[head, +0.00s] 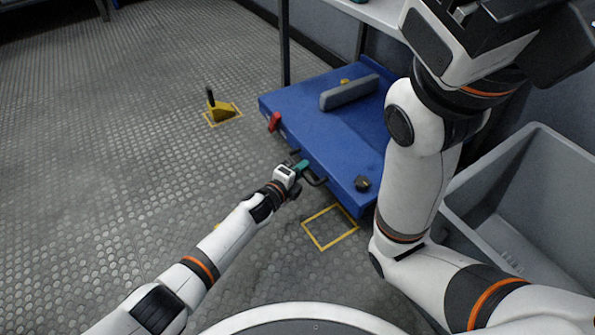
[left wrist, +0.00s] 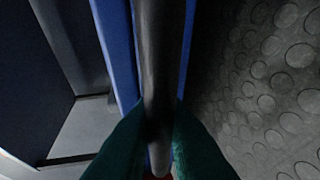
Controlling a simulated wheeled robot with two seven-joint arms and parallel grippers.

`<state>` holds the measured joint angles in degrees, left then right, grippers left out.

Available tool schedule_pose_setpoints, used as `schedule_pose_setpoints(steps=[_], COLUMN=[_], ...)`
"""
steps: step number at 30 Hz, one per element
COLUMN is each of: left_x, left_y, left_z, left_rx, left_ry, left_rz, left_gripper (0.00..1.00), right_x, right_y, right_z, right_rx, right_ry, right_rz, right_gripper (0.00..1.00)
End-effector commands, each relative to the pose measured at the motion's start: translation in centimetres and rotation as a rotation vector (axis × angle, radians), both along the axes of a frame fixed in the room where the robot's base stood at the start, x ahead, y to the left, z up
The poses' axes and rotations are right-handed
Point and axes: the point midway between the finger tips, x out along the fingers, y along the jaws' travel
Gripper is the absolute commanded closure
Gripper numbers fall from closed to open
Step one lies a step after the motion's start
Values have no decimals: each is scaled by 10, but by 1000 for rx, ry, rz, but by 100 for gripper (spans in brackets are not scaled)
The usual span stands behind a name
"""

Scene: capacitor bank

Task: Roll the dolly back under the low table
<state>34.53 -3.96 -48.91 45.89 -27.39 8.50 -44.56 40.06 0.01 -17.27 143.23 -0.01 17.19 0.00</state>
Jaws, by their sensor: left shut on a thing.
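The dolly (head: 315,120) is a flat blue platform on the floor, partly beneath the low table's white top (head: 378,10). A dark handle (head: 318,182) is on its near edge. My left gripper (head: 301,166), with teal fingers, is shut on this handle. In the left wrist view the dark handle bar (left wrist: 158,70) runs between the two teal fingers, beside the dolly's blue edge (left wrist: 118,50). My right arm rises at the right and hides part of the dolly's right side. My right gripper's fingers do not show.
A grey padded bar (head: 350,92), a red piece (head: 274,122) and a black knob (head: 362,184) are on the dolly. A yellow chock (head: 220,110) stands in a yellow floor outline. Another outline (head: 330,245) is empty. A grey bin (head: 545,150) stands right. Left floor is clear.

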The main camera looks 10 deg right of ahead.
Motion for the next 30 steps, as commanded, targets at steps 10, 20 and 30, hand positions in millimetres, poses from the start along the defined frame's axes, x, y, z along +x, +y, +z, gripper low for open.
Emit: schedule_pose_setpoints(steps=[10, 20, 30], left_x=[1, -1, -38], left_y=[-2, 0, 37], left_z=[3, 6, 17], left_rx=[-3, -5, -1], left_ry=[-3, -5, 3], left_rz=[0, -1, 1], left_gripper=[66, 66, 66], right_x=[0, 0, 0], right_y=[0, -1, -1], right_z=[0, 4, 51], right_rx=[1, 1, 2], right_ry=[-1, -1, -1], right_rz=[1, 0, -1], right_gripper=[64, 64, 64])
